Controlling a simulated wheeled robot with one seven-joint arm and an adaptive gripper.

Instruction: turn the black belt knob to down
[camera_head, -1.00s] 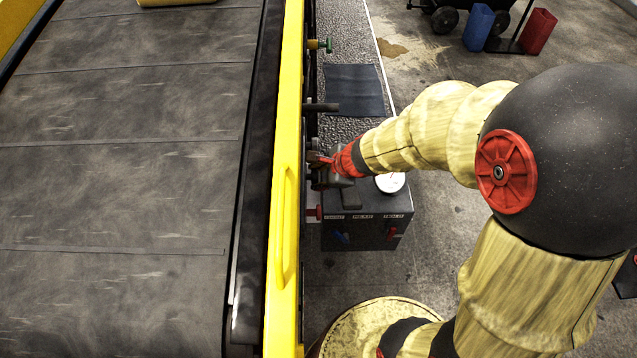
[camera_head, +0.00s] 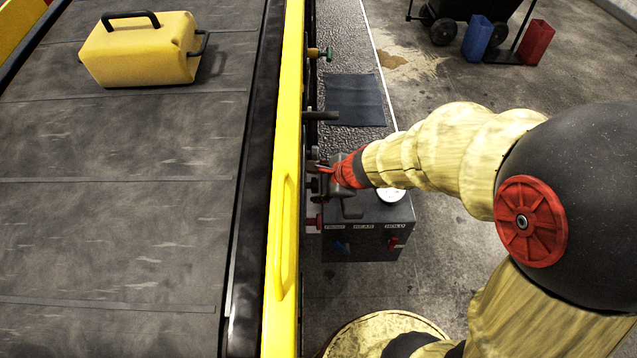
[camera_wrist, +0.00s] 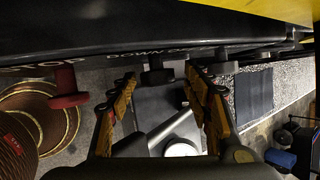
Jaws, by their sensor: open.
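In the wrist view a black knob (camera_wrist: 157,74) sticks out of the dark side panel, under white lettering that reads "DOWN" and "O…", the rest partly hidden. My gripper (camera_wrist: 160,88) is open, with a finger on each side of this knob and gaps visible between. I cannot tell which way the knob points. In the head view my gripper (camera_head: 325,181) is at the yellow-edged side of the belt loader, and its tips are hard to make out. The belt (camera_head: 120,235) is dark grey with cross seams.
A red knob (camera_wrist: 68,88) sits left of my gripper under "STOP"; another dark knob (camera_wrist: 222,66) is close on the right. A grey control box (camera_head: 365,240) with small levers stands just below my gripper. A yellow case (camera_head: 140,52) lies on the belt.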

